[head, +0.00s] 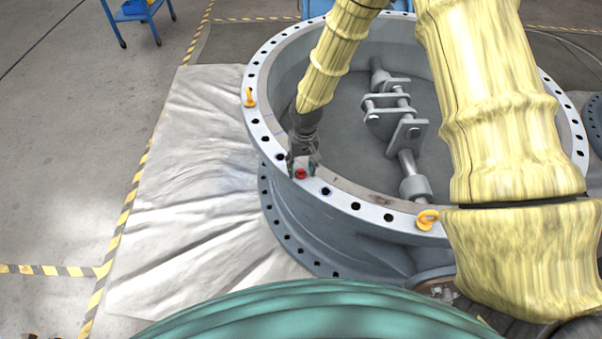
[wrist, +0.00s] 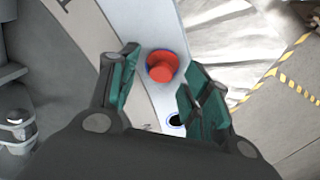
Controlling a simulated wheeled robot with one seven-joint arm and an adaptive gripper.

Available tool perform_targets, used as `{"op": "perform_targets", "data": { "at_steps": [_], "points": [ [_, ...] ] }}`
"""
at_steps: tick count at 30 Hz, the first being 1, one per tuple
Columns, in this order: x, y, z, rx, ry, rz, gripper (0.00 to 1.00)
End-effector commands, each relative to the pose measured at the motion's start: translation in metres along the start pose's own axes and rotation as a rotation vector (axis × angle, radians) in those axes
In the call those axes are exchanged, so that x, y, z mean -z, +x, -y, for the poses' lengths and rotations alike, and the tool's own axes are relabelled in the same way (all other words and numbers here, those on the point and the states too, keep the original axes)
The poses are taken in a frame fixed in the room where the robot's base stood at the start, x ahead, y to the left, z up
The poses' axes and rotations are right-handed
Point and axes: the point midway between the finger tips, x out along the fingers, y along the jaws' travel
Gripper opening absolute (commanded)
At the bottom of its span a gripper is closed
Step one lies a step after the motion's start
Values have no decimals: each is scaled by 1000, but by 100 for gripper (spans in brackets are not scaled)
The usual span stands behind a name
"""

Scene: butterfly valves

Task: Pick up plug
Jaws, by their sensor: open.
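A small red plug (head: 301,174) sits in a hole of the grey valve's flange (head: 374,213), on its near left side. It also shows in the wrist view (wrist: 161,67), with a blue edge around its base. My gripper (head: 301,166) is over the flange at the plug. In the wrist view my gripper (wrist: 158,82) is open, with one green-padded finger on each side of the plug. Neither finger visibly touches it. The plug's lower end is hidden in the hole.
Yellow eye bolts stand on the flange at the left (head: 250,97) and front (head: 427,219). Grey shaft brackets (head: 408,135) rise inside the valve ring. A pale sheet (head: 190,190) lies under it. A teal rounded object (head: 320,312) is in the foreground. A blue cart (head: 136,14) stands far left.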

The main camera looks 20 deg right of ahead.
Motion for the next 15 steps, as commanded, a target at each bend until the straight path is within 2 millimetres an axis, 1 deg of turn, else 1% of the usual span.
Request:
{"op": "perform_targets", "data": {
  "at_steps": [3,10,12,15],
  "points": [
    [0,4,0,0,-1,0,48],
    [0,4,0,0,0,0,48],
    [0,4,0,0,0,0,35],
    [0,4,0,0,0,0,20]
  ]
}}
